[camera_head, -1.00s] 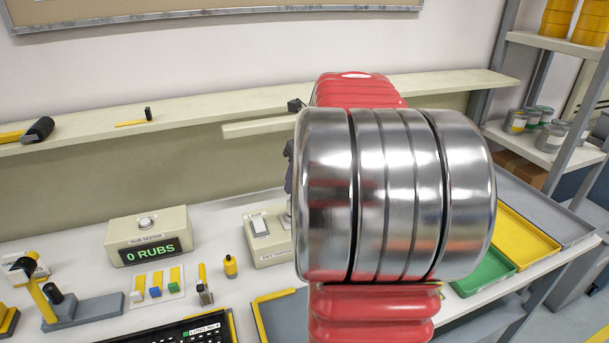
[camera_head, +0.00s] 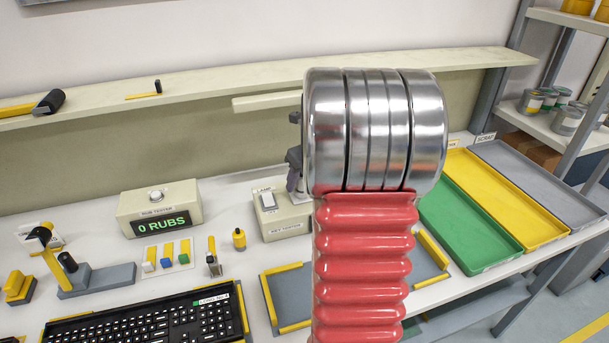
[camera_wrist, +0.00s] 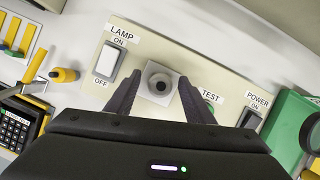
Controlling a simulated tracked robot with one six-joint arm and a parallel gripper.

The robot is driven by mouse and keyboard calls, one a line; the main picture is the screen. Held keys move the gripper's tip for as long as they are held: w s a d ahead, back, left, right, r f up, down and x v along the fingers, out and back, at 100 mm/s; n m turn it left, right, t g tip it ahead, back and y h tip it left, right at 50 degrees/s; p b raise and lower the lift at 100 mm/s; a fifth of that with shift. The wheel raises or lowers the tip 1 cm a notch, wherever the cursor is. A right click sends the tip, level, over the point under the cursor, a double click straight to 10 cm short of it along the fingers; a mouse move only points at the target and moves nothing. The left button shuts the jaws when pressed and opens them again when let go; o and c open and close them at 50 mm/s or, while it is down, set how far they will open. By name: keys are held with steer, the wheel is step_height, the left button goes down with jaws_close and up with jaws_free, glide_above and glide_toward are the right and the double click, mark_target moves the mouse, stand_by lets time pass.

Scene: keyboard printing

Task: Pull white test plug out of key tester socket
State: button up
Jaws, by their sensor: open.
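The key tester (camera_head: 288,222) is a cream box on the bench, partly hidden by my arm in the head view. In the wrist view its panel (camera_wrist: 225,86) has a pale square mount with a round grey-white piece (camera_wrist: 160,84), dark at its centre. I take this for the test plug in its socket, but cannot tell plug from socket. My gripper (camera_wrist: 161,77) is open, with one dark finger on each side of this piece. Gaps show between the fingers and it. In the head view the gripper is mostly hidden behind my arm.
A lamp switch (camera_wrist: 107,60) lies left of the fingers, and a green object (camera_wrist: 292,120) at the right. The rub tester (camera_head: 160,206), a yellow bottle (camera_head: 239,239) and a keyboard (camera_head: 150,322) are left. Coloured trays (camera_head: 470,235) are right.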

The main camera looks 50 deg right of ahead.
mark_target(302, 176)
jaws_close()
stand_by(1.0)
steer(key=shift+r, duration=0.1)
steer(key=shift+r, duration=1.4)
steer(key=shift+r, duration=2)
